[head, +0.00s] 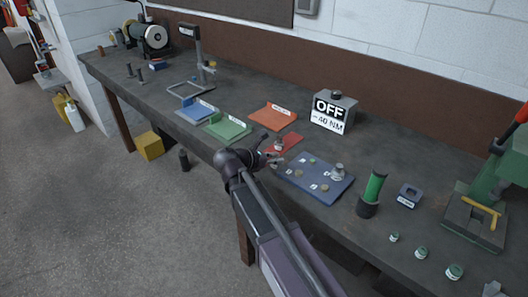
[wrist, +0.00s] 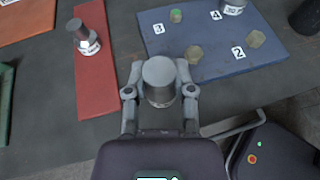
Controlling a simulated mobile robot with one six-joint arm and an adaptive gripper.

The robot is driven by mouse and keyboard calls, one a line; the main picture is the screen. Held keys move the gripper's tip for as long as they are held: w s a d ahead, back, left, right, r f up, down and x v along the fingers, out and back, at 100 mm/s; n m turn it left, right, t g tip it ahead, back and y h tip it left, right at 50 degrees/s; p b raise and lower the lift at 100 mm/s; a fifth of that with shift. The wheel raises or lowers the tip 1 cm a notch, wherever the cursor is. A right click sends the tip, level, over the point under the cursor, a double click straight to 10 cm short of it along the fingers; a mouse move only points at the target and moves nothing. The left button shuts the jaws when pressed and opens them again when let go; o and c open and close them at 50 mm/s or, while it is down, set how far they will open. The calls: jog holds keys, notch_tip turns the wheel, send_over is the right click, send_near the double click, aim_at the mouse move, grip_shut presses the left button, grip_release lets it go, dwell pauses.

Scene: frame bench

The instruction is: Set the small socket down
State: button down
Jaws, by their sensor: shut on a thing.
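My gripper (wrist: 160,92) is shut on a plain grey metal cylinder, the small socket (wrist: 160,72), seen from above with one finger on each side. The socket shows over the dark bench between the red mat (wrist: 95,92) and the blue numbered plate (wrist: 215,62); I cannot tell whether its base touches anything. In the head view my gripper (head: 276,158) is at the plate's near left corner, and the held socket is hard to make out. Another socket (wrist: 84,38) with a white label stands upright on the red mat. A larger labelled socket (head: 339,171) stands on the blue plate.
The blue plate carries several hex bolt heads. Orange (head: 272,116), green (head: 228,128) and blue (head: 197,110) trays lie to the left.

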jog(key=w+a, duration=0.1)
jog(key=w, duration=0.1)
jog(key=w+a, duration=0.1)
jog(key=w, duration=0.2)
jog(key=w+a, duration=0.2)
jog(key=w, duration=0.1)
jog(key=shift+f+b, duration=0.35)
jog(key=shift+f, duration=0.05)
jog(key=shift+w, duration=0.1)
jog(key=shift+w+a, duration=0.15)
jog(key=shift+w, duration=0.1)
jog(key=shift+w+a+f+b, duration=0.15)
jog(key=shift+w+f+b, duration=0.1)
jog(key=shift+f+b, duration=1.6)
jog(key=shift+f, duration=0.2)
jog(key=shift+c, duration=2.3)
grip_release()
jog(key=shift+r, duration=0.1)
jog(key=shift+r, duration=0.15)
